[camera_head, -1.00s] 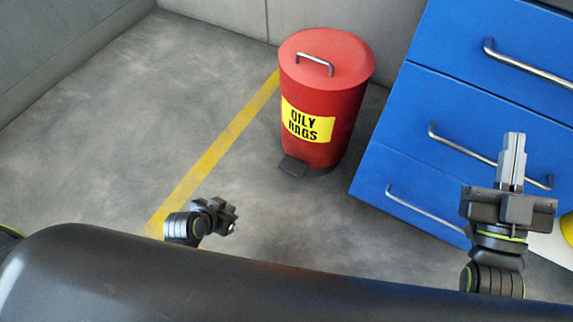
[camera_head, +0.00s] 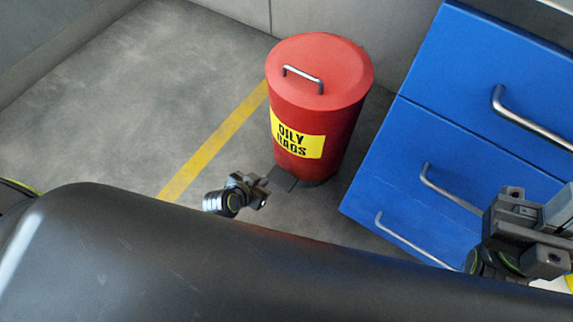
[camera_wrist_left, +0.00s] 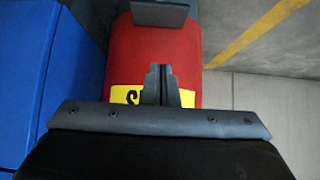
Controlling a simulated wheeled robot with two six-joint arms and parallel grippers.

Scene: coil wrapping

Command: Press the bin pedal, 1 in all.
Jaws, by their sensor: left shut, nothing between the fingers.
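The red bin (camera_head: 318,120) with a yellow OILY RAGS label stands upright on the floor, its lid closed. Its dark pedal (camera_head: 283,178) sticks out at the foot of the bin's front. My left gripper (camera_head: 262,187) is low, just left of and below the pedal in the head view; I cannot tell whether they touch. In the left wrist view the bin shows upside down, with the pedal (camera_wrist_left: 160,13) at the top. The left gripper's shut, empty fingers (camera_wrist_left: 160,72) lie below the pedal there, covering part of the label. My right gripper (camera_head: 553,222) is partly cut off at the right edge.
Blue drawers (camera_head: 405,150) with metal handles stand close to the right of the bin. A wall (camera_head: 345,18) is behind it. A yellow floor line (camera_head: 215,142) runs left of the bin, with clear floor beyond.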

